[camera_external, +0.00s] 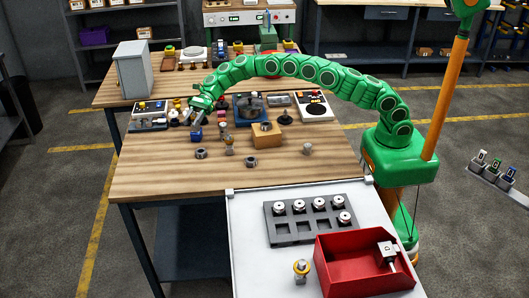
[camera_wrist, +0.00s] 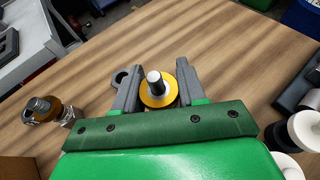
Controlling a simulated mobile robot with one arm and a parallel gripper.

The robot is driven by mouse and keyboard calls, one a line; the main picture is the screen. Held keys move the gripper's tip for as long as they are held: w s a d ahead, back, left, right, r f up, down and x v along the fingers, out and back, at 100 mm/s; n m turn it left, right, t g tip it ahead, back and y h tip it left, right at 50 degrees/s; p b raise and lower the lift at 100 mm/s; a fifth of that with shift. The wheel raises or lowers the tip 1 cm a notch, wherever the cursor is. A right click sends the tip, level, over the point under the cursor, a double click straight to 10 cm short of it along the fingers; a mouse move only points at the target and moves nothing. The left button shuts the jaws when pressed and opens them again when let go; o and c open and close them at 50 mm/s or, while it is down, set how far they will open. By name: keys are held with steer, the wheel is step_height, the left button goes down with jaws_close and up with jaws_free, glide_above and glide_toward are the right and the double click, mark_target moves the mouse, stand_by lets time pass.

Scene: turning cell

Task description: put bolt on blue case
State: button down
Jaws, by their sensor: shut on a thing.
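My gripper (camera_external: 196,115) is low over the left part of the wooden table in the external view. In the wrist view its two grey jaws (camera_wrist: 157,88) are closed on the bolt (camera_wrist: 154,78), which has a dark shank, a pale tip and an orange-yellow collar. The bolt's lower end is hidden by my gripper. A small blue block-like thing (camera_external: 196,135) shows just below my gripper in the external view. A blue thing (camera_wrist: 303,16), cut off by the frame, shows at the wrist view's upper right. I cannot tell which one is the blue case.
An orange-tan block (camera_external: 267,136) stands right of my gripper, with a metal fitting (camera_external: 228,145) beside it. A nut (camera_external: 201,154) lies nearer the front. A blue-grey device (camera_external: 250,108) stands behind. A red bin (camera_external: 340,284) sits on the white front table. The wooden table's front left is clear.

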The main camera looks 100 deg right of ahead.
steer(key=c, duration=0.6)
jaws_free()
steer(key=shift+c, duration=0.2)
steer(key=shift+s+d+r, duration=0.1)
steer(key=shift+d+r, duration=0.05)
steer(key=shift+d, duration=0.05)
steer(key=v, duration=1.1)
steer(key=shift+s+d, duration=0.15)
